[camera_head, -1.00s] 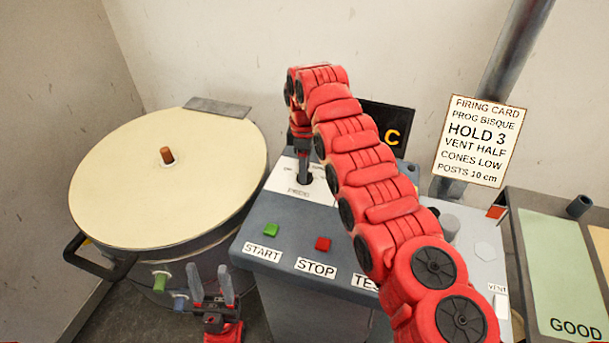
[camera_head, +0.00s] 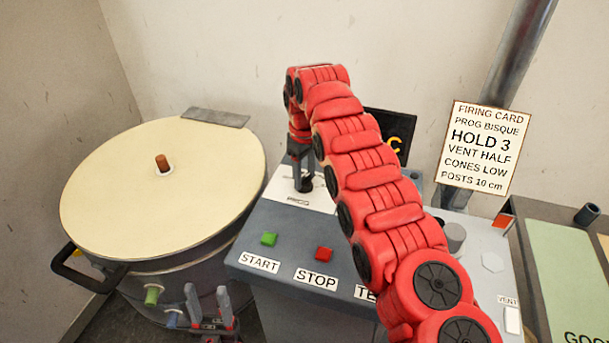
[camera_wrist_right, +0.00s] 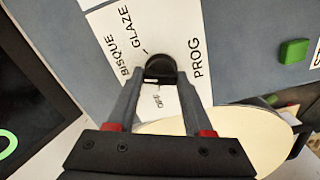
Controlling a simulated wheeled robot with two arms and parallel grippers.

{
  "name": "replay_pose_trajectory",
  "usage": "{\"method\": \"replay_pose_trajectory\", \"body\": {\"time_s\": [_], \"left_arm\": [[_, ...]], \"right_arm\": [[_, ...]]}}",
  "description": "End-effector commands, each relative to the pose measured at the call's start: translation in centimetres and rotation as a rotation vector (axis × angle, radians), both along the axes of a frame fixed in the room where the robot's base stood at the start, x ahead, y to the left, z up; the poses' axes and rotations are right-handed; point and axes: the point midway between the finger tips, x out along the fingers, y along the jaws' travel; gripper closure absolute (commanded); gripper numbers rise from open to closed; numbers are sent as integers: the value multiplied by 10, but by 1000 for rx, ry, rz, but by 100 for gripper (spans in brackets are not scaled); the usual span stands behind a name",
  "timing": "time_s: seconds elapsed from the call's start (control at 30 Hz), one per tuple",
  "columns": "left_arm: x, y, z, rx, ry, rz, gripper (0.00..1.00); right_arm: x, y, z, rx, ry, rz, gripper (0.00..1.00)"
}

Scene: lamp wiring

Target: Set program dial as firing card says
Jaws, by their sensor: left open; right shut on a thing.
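The firing card (camera_head: 484,147) on the right reads PROG BISQUE, HOLD 3, VENT HALF, CONES LOW, POSTS 10 cm. The black program dial (camera_wrist_right: 160,67) sits on a white plate (camera_wrist_right: 185,25) labelled BISQUE, GLAZE, OFF and PROG. My right gripper (camera_head: 303,186) is shut on the dial, with its fingers on both sides of it in the wrist view (camera_wrist_right: 160,82). A pale mark shows on the dial's edge towards OFF, but I cannot tell its exact setting. My left gripper (camera_head: 207,300) is open and empty, low in front of the kiln.
The round kiln (camera_head: 165,182) with its pale lid stands at left. A green START button (camera_head: 269,239) and a red STOP button (camera_head: 324,254) sit on the panel front. My right arm hides much of the panel and the dark display (camera_head: 398,130).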

Motion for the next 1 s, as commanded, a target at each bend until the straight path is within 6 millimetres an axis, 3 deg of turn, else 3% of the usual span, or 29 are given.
{"method": "replay_pose_trajectory", "body": {"time_s": [0.33,0.37,0.53,0.83,1.0], "left_arm": [[0,0,0,0,0,0,50],[0,0,0,0,0,0,50],[0,0,0,0,0,0,50],[0,0,1,0,0,0,50],[0,0,9,0,0,0,50]], "right_arm": [[0,-1,0,-1,1,-3,100],[0,-1,0,-1,1,-3,47],[0,0,0,-1,1,-2,19],[0,0,1,0,0,-1,19],[0,1,14,-1,-2,0,19]]}}
